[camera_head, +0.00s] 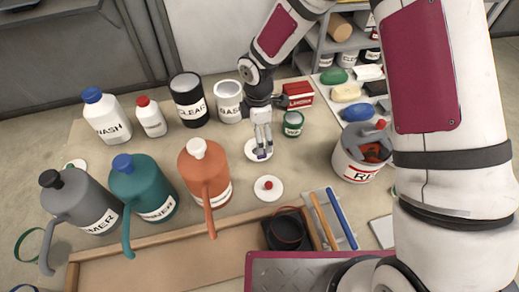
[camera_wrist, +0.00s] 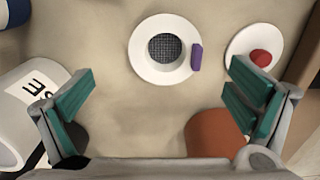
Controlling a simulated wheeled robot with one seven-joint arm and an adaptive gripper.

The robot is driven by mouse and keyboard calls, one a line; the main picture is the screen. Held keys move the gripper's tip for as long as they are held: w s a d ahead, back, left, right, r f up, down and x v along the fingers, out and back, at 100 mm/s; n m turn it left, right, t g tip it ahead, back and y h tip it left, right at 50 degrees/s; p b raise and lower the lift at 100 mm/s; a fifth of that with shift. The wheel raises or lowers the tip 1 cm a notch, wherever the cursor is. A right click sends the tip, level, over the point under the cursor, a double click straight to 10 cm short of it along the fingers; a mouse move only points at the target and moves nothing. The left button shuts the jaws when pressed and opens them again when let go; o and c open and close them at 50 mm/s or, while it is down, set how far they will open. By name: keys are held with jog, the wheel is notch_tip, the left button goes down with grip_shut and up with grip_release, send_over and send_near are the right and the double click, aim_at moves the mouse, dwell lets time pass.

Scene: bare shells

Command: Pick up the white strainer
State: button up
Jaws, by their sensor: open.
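The white strainer (camera_wrist: 142,62) is a round white dish with a dark mesh centre and a purple tab on one side. It lies flat on the workbench (camera_wrist: 120,115). In the head view the strainer (camera_head: 250,147) is partly hidden behind my gripper (camera_head: 262,150), whose fingers point down over it. In the wrist view my gripper (camera_wrist: 160,105) is open and empty, with its teal-padded fingers wide apart. The strainer sits toward the top of that view, beyond the gap between the fingers. I cannot tell the height of the fingertips above it.
A white lid with a red knob (camera_head: 268,185) lies close to the strainer. An orange jug (camera_head: 203,170), a white can (camera_head: 228,100), a green can (camera_head: 293,123) and a red box (camera_head: 299,93) stand around. A larger white bucket (camera_head: 357,160) is on the right.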

aim_at(250, 147)
jog(key=shift+s+a+f+p, duration=0.1)
jog(key=shift+f+p, duration=0.05)
jog(key=shift+f, duration=0.8)
jog(key=shift+s+d+f+p, duration=0.1)
jog(key=shift+s+f+p, duration=0.1)
jog(key=shift+f, duration=0.75)
jog(key=shift+s+a+f+p, duration=0.1)
jog(key=shift+f+p, duration=0.05)
jog(key=shift+f, duration=0.8)
jog(key=c, duration=1)
